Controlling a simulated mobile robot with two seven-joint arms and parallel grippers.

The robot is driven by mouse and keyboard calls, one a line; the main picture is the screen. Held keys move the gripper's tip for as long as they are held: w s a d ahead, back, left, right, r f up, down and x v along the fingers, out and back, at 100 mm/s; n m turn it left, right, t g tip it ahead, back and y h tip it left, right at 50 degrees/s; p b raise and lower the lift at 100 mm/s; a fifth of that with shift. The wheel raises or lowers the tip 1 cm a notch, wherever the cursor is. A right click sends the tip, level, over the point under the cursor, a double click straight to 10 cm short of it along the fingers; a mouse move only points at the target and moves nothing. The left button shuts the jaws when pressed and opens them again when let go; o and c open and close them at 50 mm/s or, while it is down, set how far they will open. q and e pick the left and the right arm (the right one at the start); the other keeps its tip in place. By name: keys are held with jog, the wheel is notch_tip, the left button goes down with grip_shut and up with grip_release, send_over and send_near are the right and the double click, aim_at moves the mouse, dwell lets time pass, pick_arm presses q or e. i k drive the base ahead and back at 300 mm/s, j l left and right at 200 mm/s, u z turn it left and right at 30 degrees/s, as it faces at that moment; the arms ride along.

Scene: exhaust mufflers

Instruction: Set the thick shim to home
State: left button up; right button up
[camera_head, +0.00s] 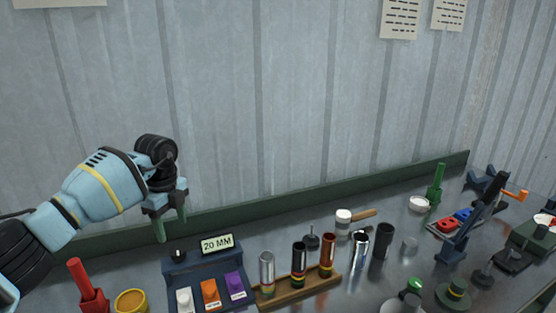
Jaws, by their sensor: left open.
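A dark blue stand (207,265) with a "20 MM" sign (217,243) and a black knob (178,254) sits at the lower left of the bench. White (185,299), orange (210,292) and purple (235,285) labelled pieces stand in it side by side. They may be the shims; their labels are too small to read, and I cannot tell which is thick. My left gripper (172,221) is open and empty, pointing down above and behind the stand's left end, apart from it. My right gripper is out of view.
A wooden rack (333,283) holds silver, black and red-brown cylinders. A red holder (92,295) and yellow ring (131,301) are left. A blue clamp (450,247) is right.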

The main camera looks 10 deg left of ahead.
aim_at(237, 292)
jog(key=k+l, duration=0.8)
